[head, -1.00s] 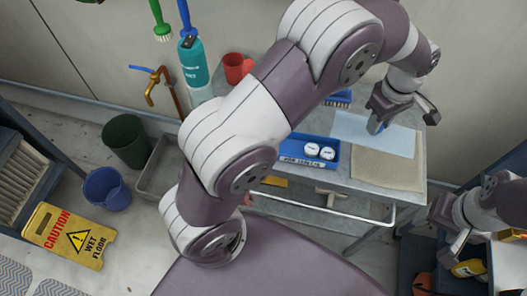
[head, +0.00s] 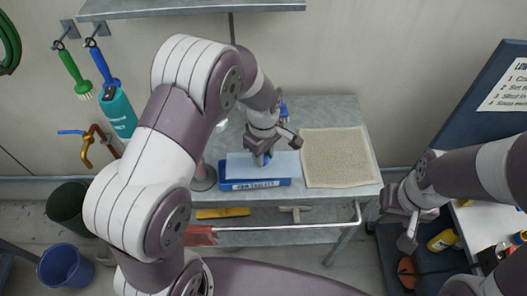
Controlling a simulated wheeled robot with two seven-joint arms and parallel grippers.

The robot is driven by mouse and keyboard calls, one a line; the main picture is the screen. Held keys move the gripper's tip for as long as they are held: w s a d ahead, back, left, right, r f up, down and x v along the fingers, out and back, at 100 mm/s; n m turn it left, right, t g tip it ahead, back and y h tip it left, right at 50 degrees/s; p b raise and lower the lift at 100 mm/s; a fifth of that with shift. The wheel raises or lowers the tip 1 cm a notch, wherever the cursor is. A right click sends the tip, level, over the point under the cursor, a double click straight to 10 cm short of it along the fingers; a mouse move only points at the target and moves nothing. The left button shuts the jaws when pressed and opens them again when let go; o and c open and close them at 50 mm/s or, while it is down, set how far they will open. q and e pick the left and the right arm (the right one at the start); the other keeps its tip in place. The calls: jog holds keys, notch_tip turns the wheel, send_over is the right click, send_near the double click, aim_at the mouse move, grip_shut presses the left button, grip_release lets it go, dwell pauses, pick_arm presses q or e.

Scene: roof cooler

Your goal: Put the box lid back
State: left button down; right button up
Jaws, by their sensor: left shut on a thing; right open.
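The pale blue lid (head: 284,162) is over the blue box (head: 282,181) on the grey metal table. The box's labelled front wall shows below the lid, and its inside is hidden. I cannot tell whether the lid rests fully on the rim or is slightly above it. My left gripper (head: 262,158) is shut on the lid's small blue handle at the lid's middle. My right gripper (head: 403,226) is open and empty, to the right of the table.
A tan mat (head: 338,157) lies to the right of the box. A lower shelf holds a yellow item (head: 222,213). A rail (head: 290,228) runs along the table's front. A dark blue cabinet (head: 470,130) stands to the right. My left arm hides the table's left part.

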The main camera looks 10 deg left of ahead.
pick_arm(q)
jog(key=shift+s+a, duration=0.15)
jog(key=shift+f, duration=0.4)
jog(key=c, duration=0.8)
grip_release()
notch_tip(320, 180, up, 12)
jog(key=r, duration=0.1)
jog(key=s+a+f+m, duration=0.1)
jog(key=s+a+m, duration=0.1)
jog(key=s+m, duration=0.2)
jog(key=s+a+f+m+t, duration=0.1)
jog(key=s+m, duration=0.3)
jog(key=s, duration=0.1)
jog(key=s+a+f+m, duration=0.2)
jog(key=s+m, duration=0.2)
jog(key=shift+s+a+f, duration=0.1)
jog(key=shift+s+a, duration=0.2)
